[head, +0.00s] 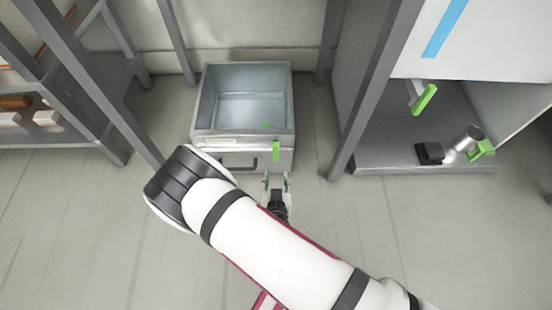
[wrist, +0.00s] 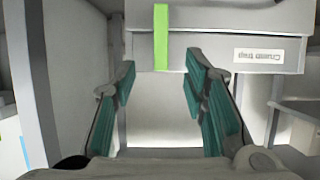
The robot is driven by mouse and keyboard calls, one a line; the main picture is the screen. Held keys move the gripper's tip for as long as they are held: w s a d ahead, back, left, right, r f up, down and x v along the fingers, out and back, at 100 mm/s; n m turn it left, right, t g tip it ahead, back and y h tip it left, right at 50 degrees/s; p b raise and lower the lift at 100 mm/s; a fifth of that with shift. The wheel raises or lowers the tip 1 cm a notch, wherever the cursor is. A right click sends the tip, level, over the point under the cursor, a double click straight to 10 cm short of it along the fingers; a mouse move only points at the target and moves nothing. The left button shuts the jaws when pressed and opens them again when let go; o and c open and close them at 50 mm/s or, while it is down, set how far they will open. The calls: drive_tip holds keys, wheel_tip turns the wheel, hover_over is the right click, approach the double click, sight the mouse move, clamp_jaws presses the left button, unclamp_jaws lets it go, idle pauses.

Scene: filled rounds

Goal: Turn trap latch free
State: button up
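The trap is a grey open-topped metal box (head: 243,135) on the floor, with a dark handle on its front. Its green latch (head: 276,151) hangs upright over the right part of the front face. In the wrist view the latch (wrist: 161,38) is a vertical green bar crossing the seam above a panel with an upside-down "Crumb trap" label (wrist: 266,56). My gripper (head: 277,182) is just in front of the latch. In the wrist view my gripper (wrist: 160,80) is open and empty, its teal finger pads on either side of the latch's line. No contact shows.
A grey frame post (head: 365,100) stands right of the box. Beyond it, a low shelf holds a black block (head: 429,153) and a metal cylinder (head: 467,139) with a green part. A rack (head: 50,100) stands at left. Open floor lies in front.

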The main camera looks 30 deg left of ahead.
sight(276, 155)
drive_tip(key=b+x, duration=0.2)
drive_tip(key=x, duration=0.4)
drive_tip(key=b+x, duration=0.3)
drive_tip(key=x, duration=0.4)
drive_tip(key=shift+w+a+f+b, duration=0.1)
drive_tip(key=shift+w+f+b, duration=0.05)
drive_tip(key=shift+f+b, duration=0.2)
clamp_jaws()
